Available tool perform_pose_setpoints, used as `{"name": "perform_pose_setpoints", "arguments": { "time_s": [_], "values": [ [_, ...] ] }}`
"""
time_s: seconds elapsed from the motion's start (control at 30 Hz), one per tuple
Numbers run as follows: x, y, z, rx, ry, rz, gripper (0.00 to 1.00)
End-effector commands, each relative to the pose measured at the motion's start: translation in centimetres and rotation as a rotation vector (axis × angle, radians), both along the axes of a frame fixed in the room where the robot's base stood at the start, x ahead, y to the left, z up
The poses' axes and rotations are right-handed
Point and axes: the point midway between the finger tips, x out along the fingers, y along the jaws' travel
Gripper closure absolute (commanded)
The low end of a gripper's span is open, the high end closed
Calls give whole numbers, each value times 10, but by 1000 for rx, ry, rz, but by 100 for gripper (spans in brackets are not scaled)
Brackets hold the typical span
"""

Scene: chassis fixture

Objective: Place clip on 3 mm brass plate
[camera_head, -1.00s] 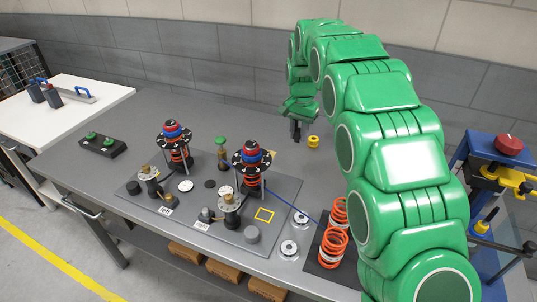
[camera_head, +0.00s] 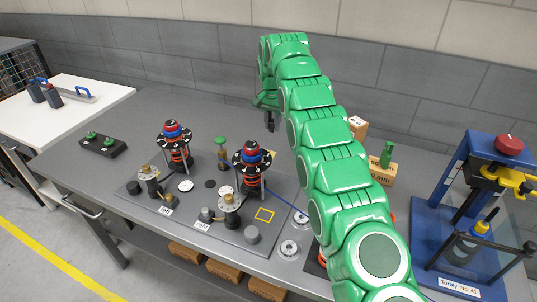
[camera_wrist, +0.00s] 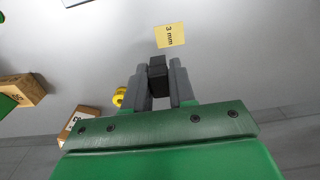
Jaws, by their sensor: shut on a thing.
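My gripper (camera_wrist: 157,85) is shut on a small black clip (camera_wrist: 157,72), held between its two grey fingers in the wrist view. A yellow brass plate marked "3 mm" (camera_wrist: 169,36) lies flat on the grey table just beyond the clip, apart from it in the picture. In the head view my gripper (camera_head: 270,122) hangs over the back of the table, and the plate (camera_head: 271,155) shows as a small yellow patch partly hidden behind the right-hand fixture. The height of the clip above the table is hard to tell.
A yellow ringed part (camera_wrist: 118,97) sits left of my gripper in the wrist view. Wooden blocks (camera_head: 381,171) stand right of my arm. Two spring fixtures (camera_head: 174,145) (camera_head: 252,166) and a green-topped post (camera_head: 221,150) stand in front. The back left table is clear.

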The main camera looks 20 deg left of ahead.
Motion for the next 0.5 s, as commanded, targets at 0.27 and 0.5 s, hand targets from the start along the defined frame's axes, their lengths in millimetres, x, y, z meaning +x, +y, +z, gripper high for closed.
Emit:
{"name": "perform_pose_setpoints", "arguments": {
  "time_s": [0.27,0.5],
  "values": [
    [1,15,-9,1,1,13,100],
    [1,18,-13,1,2,16,100]
  ]
}}
